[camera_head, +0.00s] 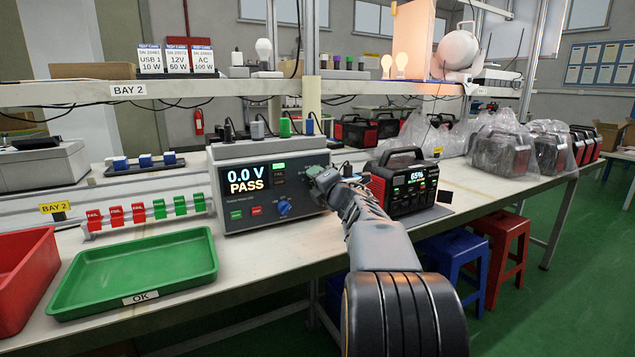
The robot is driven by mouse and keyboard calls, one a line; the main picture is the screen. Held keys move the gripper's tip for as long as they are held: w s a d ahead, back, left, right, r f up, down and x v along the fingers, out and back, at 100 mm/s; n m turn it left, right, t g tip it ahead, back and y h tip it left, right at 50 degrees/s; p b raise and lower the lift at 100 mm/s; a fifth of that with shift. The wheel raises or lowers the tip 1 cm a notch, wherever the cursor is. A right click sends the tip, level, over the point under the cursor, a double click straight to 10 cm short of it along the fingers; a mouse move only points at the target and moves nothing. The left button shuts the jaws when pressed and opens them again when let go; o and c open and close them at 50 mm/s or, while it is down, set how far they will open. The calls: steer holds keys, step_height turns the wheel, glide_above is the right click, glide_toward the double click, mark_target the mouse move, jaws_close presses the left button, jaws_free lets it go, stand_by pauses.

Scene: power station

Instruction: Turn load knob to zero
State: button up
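The tester box (236,200), grey with a dark front panel, stands on the bench left of centre. Its screen (251,179) reads "0.0 V PASS". A blue load knob (284,208) sits low on the panel, right of a green and a red button. Its pointer setting is too small to read. My gripper (322,183) is at the panel's upper right, above and right of the blue knob and apart from it. My wrist and forearm hide the panel's right edge. The fingers are too small and dark to tell open from shut.
A power station (409,187) showing 65% stands right of my arm. A green OK tray (137,272) and a red bin (22,278) lie at left, with red and green tags (138,212) behind. A shelf (190,90) runs above.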

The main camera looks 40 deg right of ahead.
steer(key=o, duration=0.9)
steer(key=shift+o, duration=0.2)
steer(key=shift+s, duration=0.1)
steer(key=s+a+p, duration=0.1)
steer(key=s+p, duration=0.1)
steer(key=s, duration=1.1)
steer(key=shift+s+a+f, duration=0.2)
steer(key=shift+s+f, duration=0.1)
steer(key=shift+f, duration=0.1)
